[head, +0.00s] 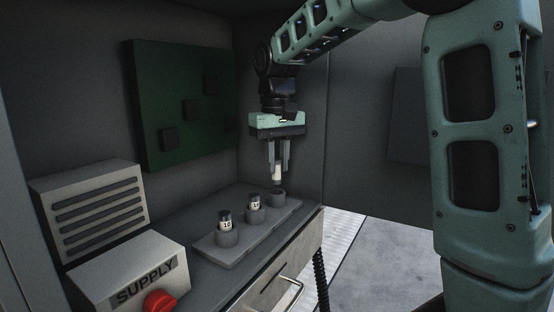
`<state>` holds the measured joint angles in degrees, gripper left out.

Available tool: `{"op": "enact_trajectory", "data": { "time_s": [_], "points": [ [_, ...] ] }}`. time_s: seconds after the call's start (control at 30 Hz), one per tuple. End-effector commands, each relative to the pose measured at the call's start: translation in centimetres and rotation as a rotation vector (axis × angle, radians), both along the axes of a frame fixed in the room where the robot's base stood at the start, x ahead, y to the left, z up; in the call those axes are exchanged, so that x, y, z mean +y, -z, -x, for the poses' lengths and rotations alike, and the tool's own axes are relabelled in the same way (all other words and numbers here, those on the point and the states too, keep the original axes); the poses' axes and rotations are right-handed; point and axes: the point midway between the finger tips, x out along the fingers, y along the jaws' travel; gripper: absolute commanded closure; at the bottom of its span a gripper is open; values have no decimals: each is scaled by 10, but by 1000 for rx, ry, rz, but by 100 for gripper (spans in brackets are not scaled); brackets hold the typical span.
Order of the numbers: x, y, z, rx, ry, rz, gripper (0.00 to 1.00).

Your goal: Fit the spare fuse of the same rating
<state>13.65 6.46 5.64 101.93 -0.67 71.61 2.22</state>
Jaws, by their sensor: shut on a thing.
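My gripper (277,155) points straight down at the far right end of the fuse base and is shut on a small pale fuse (277,172). The held fuse is upright, just above the rightmost round holder (277,196); whether its lower end touches the holder I cannot tell. The grey fuse base (215,253) lies on the counter with a row of holders. Two fuses with white labels and dark caps stand in the other holders: one at the front left (225,220) and one in the middle (254,202). The held fuse's marking is too small to read.
A box marked SUPPLY (135,275) with a red knob (160,302) stands at the front left. A slotted grey box (95,205) is behind it. A green board (180,100) hangs on the back wall. A drawer with a handle (288,293) is below the counter's edge.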

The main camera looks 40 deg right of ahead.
Motion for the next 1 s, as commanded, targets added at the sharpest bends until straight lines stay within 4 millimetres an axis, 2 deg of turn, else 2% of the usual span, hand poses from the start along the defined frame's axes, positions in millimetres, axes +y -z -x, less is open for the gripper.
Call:
{"op": "enact_trajectory", "data": {
  "time_s": [0.47, 0.8, 1.0],
  "points": [
    [0, 1, 1, 0, 0, 0, 100],
    [0, 13, 1, 0, 0, 0, 100],
    [0, 13, 1, -1, 0, 0, 100]
  ]
}}
